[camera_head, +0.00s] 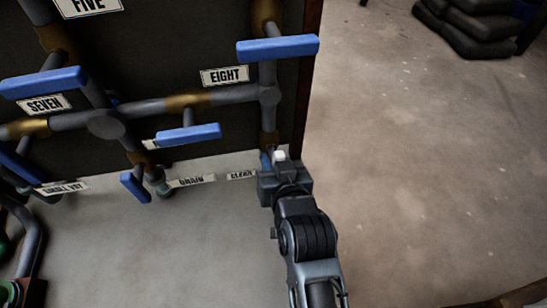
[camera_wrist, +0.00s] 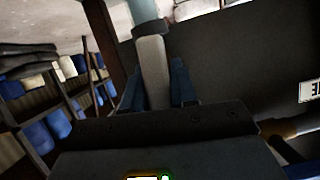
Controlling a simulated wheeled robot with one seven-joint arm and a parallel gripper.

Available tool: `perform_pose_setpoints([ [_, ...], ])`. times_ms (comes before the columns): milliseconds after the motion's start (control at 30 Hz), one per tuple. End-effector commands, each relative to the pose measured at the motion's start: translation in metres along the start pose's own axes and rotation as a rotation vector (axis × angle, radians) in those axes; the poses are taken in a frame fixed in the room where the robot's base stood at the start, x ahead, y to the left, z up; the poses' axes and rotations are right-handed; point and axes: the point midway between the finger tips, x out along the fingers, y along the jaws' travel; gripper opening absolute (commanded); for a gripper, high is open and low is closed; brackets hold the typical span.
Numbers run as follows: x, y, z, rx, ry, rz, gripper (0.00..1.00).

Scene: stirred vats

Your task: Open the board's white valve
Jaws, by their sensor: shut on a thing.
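The board (camera_head: 190,60) is dark and carries grey pipes with brass joints. The white valve's handle (camera_head: 280,156) shows as a small pale end at the board's lower right, beside a label reading CLEAN or CLEAR (camera_head: 241,175). In the wrist view the white handle (camera_wrist: 154,62) is a pale bar running away from me to a grey-blue pipe (camera_wrist: 143,10). My gripper (camera_head: 272,164) is shut on this handle, with its blue fingers on either side in the wrist view. The gripper hides much of the valve in the head view.
Several blue valve handles sit nearby, including the one at EIGHT (camera_head: 278,48), one at SEVEN (camera_head: 45,83) and one above DRAIN (camera_head: 188,134). Open floor (camera_head: 420,170) lies to the right. Shelves with blue bins (camera_wrist: 40,137) stand left in the wrist view.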

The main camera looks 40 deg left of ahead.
Motion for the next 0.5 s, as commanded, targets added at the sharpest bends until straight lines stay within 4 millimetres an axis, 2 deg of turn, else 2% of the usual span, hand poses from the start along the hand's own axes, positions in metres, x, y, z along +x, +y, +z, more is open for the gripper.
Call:
perform_pose_setpoints([
  [200, -0.0003, 0.0007, 0.0006, -0.088, -0.003, 0.037, 0.00],
  [500, 0.0001, 0.0012, 0.0013, -0.132, -0.002, 0.056, 0.00],
])
